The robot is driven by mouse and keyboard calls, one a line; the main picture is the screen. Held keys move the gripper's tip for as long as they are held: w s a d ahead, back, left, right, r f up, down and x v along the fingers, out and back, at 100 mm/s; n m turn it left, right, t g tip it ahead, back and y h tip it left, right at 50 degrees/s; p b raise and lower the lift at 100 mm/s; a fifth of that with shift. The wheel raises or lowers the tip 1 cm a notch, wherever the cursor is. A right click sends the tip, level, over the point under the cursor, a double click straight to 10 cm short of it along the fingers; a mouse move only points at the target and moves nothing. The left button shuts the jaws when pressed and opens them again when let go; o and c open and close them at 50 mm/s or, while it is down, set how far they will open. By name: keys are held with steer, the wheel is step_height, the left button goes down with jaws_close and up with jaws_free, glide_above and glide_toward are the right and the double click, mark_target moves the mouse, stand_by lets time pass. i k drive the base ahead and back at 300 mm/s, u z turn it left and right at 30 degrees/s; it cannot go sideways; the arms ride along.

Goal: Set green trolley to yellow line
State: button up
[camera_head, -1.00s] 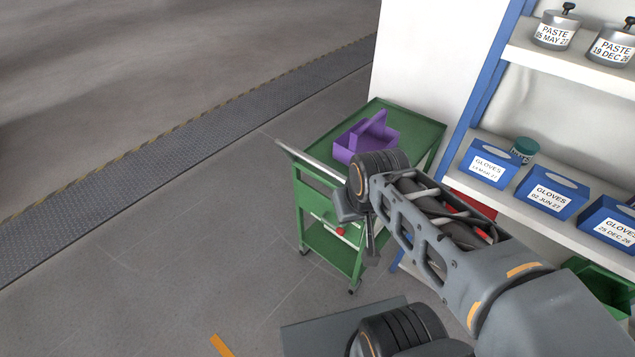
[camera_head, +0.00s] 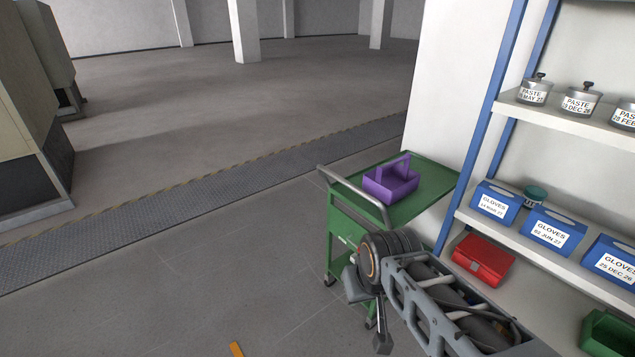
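The green trolley (camera_head: 425,198) stands on the floor beside a white wall, left of the shelf rack. A grey push handle (camera_head: 352,190) is at its left end. A purple tote (camera_head: 391,183) sits on its top. My gripper (camera_head: 371,318) hangs in front of the trolley's near side, below my arm's wrist. Its fingers are small and partly hidden, so I cannot tell whether they are open or touch the trolley. A yellow-edged strip (camera_head: 245,163) of dark plate runs across the floor behind the trolley.
The blue-framed rack (camera_head: 493,110) at right holds paste tins (camera_head: 581,100), blue glove boxes (camera_head: 546,231), a red box (camera_head: 483,262) and a green bin (camera_head: 610,335). A machine (camera_head: 30,130) stands far left. The floor left of the trolley is clear.

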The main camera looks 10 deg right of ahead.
mark_target(438, 180)
steer(key=u, duration=0.7)
steer(key=i, duration=1.2)
steer(key=z, duration=0.3)
